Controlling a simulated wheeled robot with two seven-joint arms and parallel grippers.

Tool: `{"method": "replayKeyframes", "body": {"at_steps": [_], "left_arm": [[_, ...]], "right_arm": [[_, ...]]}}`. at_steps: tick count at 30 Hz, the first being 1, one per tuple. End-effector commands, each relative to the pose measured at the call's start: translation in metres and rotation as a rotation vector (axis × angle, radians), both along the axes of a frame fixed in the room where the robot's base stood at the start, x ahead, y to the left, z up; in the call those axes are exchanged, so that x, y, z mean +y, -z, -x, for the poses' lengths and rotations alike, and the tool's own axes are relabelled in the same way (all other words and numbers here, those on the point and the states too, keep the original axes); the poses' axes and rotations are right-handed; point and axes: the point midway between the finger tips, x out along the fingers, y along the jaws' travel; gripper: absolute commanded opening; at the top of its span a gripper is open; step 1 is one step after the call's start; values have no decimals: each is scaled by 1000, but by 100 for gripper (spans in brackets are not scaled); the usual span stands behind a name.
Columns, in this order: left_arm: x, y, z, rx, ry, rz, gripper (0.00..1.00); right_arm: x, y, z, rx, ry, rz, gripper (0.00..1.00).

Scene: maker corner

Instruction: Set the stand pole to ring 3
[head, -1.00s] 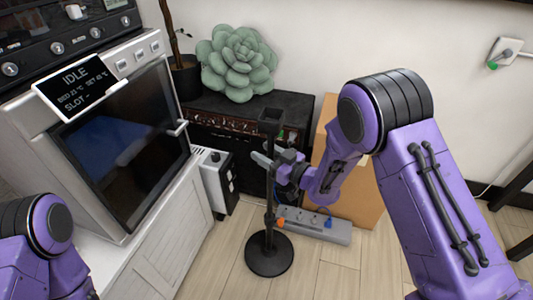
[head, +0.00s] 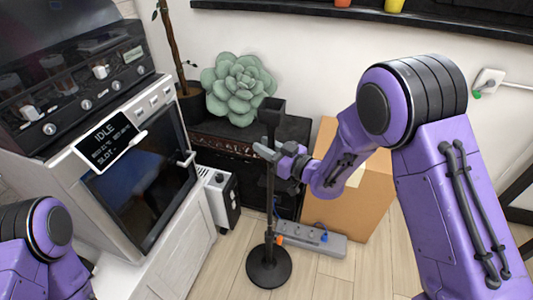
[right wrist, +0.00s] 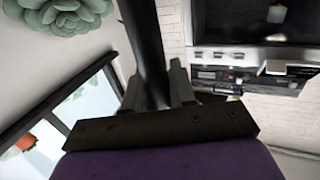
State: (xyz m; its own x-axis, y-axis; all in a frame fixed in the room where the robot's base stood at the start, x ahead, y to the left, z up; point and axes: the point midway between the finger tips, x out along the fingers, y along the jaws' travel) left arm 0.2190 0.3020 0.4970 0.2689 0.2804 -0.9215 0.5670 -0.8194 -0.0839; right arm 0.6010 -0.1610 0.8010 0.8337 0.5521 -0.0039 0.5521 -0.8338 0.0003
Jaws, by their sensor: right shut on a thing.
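The stand has a round black base (head: 268,267) on the wooden floor and an upright thin black pole (head: 270,200) with a dark block-like head (head: 271,110). My right gripper (head: 271,152) is shut on the pole a little below the head. In the right wrist view the dark pole (right wrist: 143,45) runs up between the gripper's fingers (right wrist: 157,90). Ring marks on the pole are too small to make out. A small orange part (head: 281,240) shows beside the lower pole; I cannot tell whether it belongs to the stand. My left gripper is out of view.
A power strip (head: 310,239) lies just behind the base. A cardboard box (head: 350,210) stands to the right, and a dark cabinet with a green succulent (head: 239,88) stands behind. A white heater-like box (head: 222,198) and an oven-like machine (head: 140,185) are at left.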

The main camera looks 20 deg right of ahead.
Motion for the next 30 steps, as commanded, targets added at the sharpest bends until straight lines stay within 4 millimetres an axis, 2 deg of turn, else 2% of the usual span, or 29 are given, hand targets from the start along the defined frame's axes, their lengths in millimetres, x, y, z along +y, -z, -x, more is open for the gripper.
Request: {"method": "replayKeyframes", "body": {"at_steps": [1, 3, 6, 12, 19, 30], "left_arm": [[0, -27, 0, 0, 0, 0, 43], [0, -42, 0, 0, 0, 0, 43], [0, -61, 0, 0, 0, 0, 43], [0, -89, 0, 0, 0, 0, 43], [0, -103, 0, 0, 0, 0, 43], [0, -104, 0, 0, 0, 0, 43]], "right_arm": [[-1, -35, -2, -10, 4, -7, 0], [-1, -57, -2, -10, 4, -7, 0], [-1, -84, -2, -11, 4, -7, 0], [-1, -124, -2, -9, 4, -7, 0], [-1, -146, -2, -8, 4, -8, 0], [-1, -148, -2, -7, 3, -7, 0]]}}
